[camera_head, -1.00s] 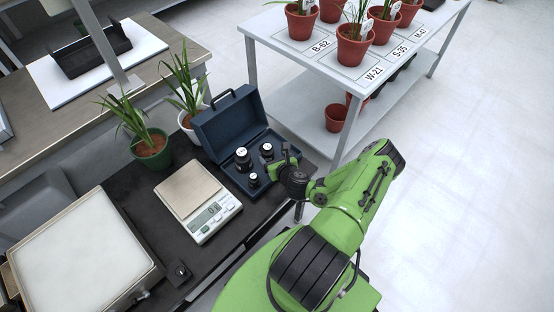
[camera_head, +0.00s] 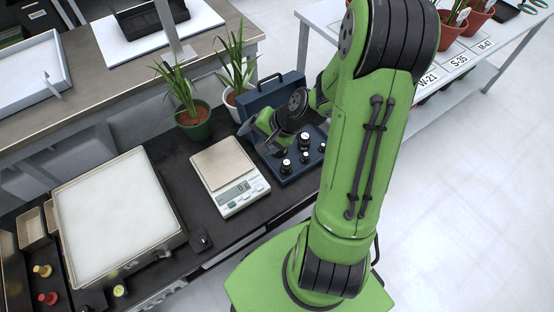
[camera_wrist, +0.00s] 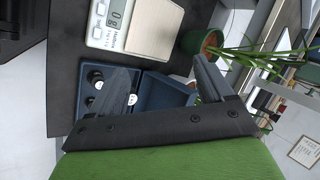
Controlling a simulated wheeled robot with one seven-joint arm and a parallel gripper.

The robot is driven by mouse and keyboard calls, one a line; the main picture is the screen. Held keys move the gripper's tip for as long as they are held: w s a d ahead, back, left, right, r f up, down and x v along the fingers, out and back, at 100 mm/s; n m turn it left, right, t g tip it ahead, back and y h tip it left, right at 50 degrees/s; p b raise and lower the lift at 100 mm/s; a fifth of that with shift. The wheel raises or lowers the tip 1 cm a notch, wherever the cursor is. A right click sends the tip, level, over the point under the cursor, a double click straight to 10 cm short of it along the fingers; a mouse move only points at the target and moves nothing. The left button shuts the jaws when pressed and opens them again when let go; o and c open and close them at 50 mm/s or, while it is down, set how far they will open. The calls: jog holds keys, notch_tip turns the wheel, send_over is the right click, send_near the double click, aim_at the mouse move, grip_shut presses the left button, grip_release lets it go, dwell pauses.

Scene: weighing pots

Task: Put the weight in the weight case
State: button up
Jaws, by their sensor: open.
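The weight case (camera_head: 262,103) is a dark blue box with its lid raised, standing right of the scale. It also shows in the wrist view (camera_wrist: 160,92). Several dark weights with pale tops stand in its tray, among them one at the front (camera_head: 287,165) and one to its right (camera_head: 305,157); they show partly in the wrist view (camera_wrist: 132,99). My gripper (camera_head: 258,130) is over the left side of the case. In the wrist view my gripper (camera_wrist: 153,68) has its fingers wide apart with nothing between them. My arm may hide part of the case.
The digital scale (camera_head: 225,172) has an empty pan and stands left of the case. Two potted plants, green pot (camera_head: 194,123) and white pot (camera_head: 236,101), stand behind. A white-topped tray (camera_head: 118,215) fills the left bench. A plant table (camera_head: 480,50) is at right.

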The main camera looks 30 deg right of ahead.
jog(key=s+a+r+n+h, duration=0.2)
jog(key=s+r+n, duration=0.3)
jog(key=s+r, duration=0.4)
jog(key=s+a+r+n+h, duration=0.2)
jog(key=s+r+n, duration=0.3)
jog(key=s+r, duration=0.4)
jog(key=shift+a+n, duration=0.4)
jog(key=shift+a, duration=0.5)
notch_tip(320, 180, up, 12)
jog(key=p, duration=1.1)
jog(key=shift+f+p, duration=0.15)
jog(key=shift+p, duration=0.15)
